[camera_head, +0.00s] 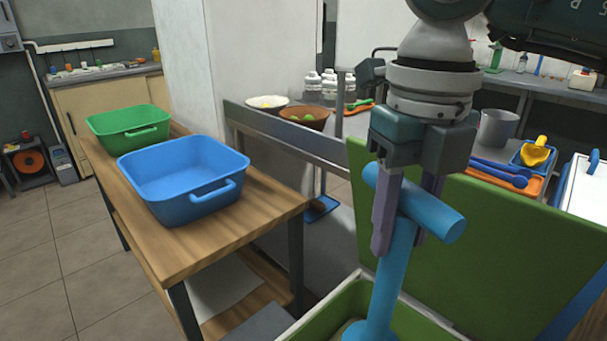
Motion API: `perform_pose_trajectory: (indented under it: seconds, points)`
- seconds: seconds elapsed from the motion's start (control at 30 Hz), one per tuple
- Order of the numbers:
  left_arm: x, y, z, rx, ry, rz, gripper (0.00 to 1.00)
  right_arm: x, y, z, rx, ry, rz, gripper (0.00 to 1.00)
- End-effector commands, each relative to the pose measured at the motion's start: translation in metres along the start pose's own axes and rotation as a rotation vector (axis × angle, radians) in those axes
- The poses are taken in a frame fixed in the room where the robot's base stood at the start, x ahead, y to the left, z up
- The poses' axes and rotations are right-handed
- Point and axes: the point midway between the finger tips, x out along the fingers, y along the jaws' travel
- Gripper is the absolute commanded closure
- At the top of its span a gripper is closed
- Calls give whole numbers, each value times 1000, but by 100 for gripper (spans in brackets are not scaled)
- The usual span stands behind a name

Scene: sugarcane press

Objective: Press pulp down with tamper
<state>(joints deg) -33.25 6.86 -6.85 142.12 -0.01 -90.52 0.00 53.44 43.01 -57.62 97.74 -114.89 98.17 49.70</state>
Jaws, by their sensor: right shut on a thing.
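The blue tamper (393,278) stands roughly upright with its T-shaped handle at the top. My right gripper (405,240) comes down from above and is shut on the tamper just under its crossbar, one finger on each side of the shaft. The tamper's lower end reaches into a green bin (335,307) with a pale rim at the bottom of the view. A small patch of brownish stuff shows beside the tamper's foot; whether it is pulp I cannot tell. My left gripper is not in view.
A green panel (480,255) stands upright right behind the bin. A wooden table (200,247) at left holds a blue tub (185,210) and a green tub (108,140). Behind are a brown bowl (304,117), a grey pot (497,128) and an orange tray (515,178).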

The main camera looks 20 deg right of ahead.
Motion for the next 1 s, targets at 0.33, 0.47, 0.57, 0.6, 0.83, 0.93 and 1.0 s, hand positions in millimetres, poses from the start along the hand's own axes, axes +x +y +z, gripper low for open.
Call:
perform_pose_trajectory:
  seconds: [0.33,0.47,0.57,0.6,0.83,0.93,1.0]
  points:
    - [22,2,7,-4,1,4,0,42,-10,-1,443,-1,-10,100]
    - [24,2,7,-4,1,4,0,46,-10,-1,477,-2,-10,100]
    - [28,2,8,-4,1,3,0,51,-10,-1,478,-2,-10,100]
    - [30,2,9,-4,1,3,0,53,-10,-1,477,-2,-10,100]
    - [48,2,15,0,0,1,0,75,-10,-1,476,-2,-10,100]
    - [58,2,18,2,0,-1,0,86,-10,-1,475,-2,-10,100]
    - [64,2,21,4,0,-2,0,94,-10,-1,475,-2,-10,100]
